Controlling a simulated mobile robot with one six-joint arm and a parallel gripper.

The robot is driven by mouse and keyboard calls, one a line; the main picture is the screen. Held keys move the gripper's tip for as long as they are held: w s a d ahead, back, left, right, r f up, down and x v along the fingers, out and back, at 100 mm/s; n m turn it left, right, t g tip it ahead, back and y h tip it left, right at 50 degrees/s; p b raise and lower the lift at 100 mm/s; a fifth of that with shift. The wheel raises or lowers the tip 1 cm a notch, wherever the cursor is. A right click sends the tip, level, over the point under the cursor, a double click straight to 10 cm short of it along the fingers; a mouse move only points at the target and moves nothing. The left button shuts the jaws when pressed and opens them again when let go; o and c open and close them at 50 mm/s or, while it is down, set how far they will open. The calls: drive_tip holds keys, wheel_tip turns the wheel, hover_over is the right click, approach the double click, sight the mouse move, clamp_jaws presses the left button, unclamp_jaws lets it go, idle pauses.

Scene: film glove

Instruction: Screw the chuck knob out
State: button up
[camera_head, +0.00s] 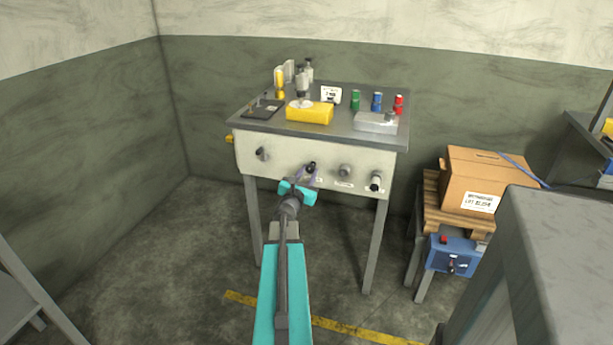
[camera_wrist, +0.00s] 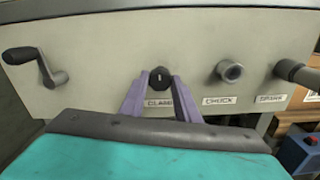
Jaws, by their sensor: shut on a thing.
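The bench front panel carries a row of fittings with labels below them. A round grey fitting (camera_wrist: 229,70) sticks out above the label reading CHUCK; it also shows in the head view (camera_head: 345,170). To its left, a dark knob (camera_wrist: 160,75) sits above a partly hidden label that seems to read CLAMP. My gripper (camera_wrist: 160,84) has its two purple fingers on either side of this dark knob and is shut on it, not on the fitting over CHUCK. In the head view my gripper (camera_head: 307,174) reaches the panel at the dark knob (camera_head: 311,166).
A crank (camera_wrist: 37,68) is left on the panel, and a grey fitting (camera_wrist: 297,72) over another label is on the right. Bottles and boxes stand on the bench top (camera_head: 345,135).

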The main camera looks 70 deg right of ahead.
drive_tip(key=shift+d+n, duration=0.15)
drive_tip(key=shift+n, duration=0.25)
